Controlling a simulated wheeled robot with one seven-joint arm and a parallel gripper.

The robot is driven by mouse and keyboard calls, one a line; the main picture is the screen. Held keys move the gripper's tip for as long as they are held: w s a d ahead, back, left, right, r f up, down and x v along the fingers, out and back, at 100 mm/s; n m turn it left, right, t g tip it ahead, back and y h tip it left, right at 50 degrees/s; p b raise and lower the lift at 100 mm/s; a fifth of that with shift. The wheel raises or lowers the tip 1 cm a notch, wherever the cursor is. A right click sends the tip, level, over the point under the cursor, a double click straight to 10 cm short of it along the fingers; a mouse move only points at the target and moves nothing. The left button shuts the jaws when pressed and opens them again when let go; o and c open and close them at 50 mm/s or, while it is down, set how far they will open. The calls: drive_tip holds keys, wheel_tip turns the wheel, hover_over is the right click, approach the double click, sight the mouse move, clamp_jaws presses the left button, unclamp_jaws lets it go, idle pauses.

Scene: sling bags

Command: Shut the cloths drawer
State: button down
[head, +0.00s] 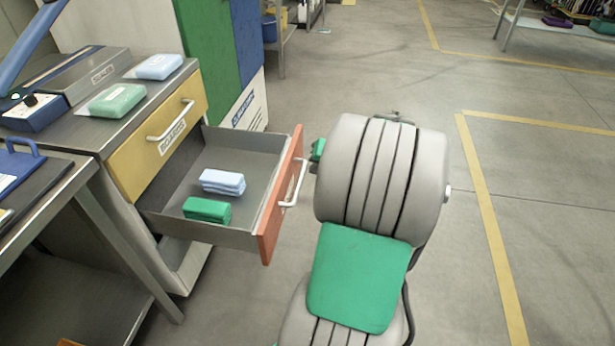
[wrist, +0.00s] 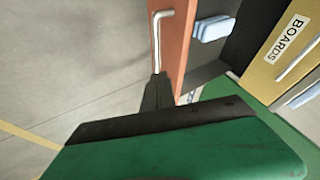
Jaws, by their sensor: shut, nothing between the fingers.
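The cloths drawer (head: 281,195) has an orange front and stands pulled out from the cabinet. A folded blue cloth (head: 222,182) and a folded green cloth (head: 207,210) lie in it. Its pale bar handle (head: 296,184) is on the outer face. In the wrist view, the orange front (wrist: 176,55) and handle (wrist: 157,40) are just ahead of my gripper (wrist: 158,78). The fingers are shut and empty, with their tips close to the handle's near end. I cannot tell whether they touch. In the head view my arm hides most of the gripper.
A closed yellow drawer (head: 150,140), labelled BOARDS in the wrist view, is above the open one. Wrapped green (head: 116,100) and blue (head: 159,67) packs sit on the cabinet top. A metal table (head: 95,200) stands at left. The floor (head: 540,200) at right is clear.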

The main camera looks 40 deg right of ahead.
sight(286, 178)
drive_tip(key=w+f, duration=0.2)
drive_tip(key=w+a+f+b, duration=0.1)
drive_tip(key=w+f, duration=0.1)
drive_tip(key=w+f+b, duration=0.1)
drive_tip(key=w+f, duration=0.1)
drive_tip(key=w, duration=0.1)
drive_tip(key=shift+a+f, duration=0.3)
drive_tip(key=shift+a, duration=0.05)
drive_tip(key=shift+w+a+r, duration=0.1)
drive_tip(key=shift+w+a, duration=0.3)
drive_tip(key=shift+w, duration=0.05)
